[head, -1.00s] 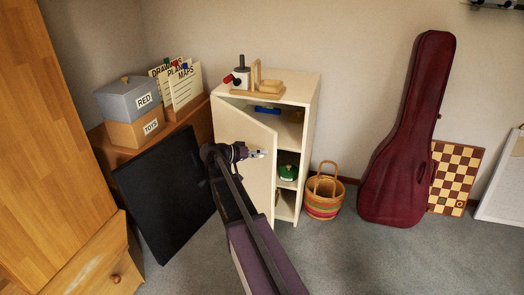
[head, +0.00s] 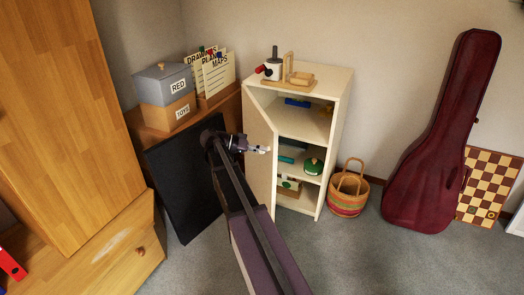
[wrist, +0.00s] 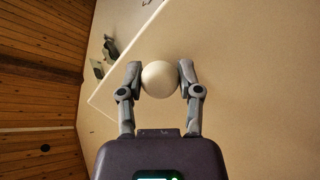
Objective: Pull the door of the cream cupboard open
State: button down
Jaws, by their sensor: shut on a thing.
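The cream cupboard (head: 340,103) stands against the back wall. Its door (head: 257,140) is hinged on the left and stands wide open, swung out toward the left front. In the wrist view the door panel (wrist: 240,85) fills most of the background. My gripper (head: 262,149) is at the door's free edge side. In the wrist view my gripper (wrist: 160,80) is shut on a round cream knob (wrist: 160,79), one finger on each side of it. Inside, the shelves hold a blue thing (head: 297,102), a green round thing (head: 313,166) and a box (head: 289,187).
A black panel (head: 180,185) leans left of the door, close to my arm. A striped basket (head: 348,193) and a red instrument case (head: 440,140) stand to the right. A wooden cabinet (head: 105,245) is at the left. Grey carpet (head: 380,262) lies clear in front.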

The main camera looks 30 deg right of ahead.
jog(key=shift+d, duration=0.1)
jog(key=shift+c, duration=1.3)
grip_release()
jog(key=shift+s+d, duration=0.1)
jog(key=shift+s, duration=0.05)
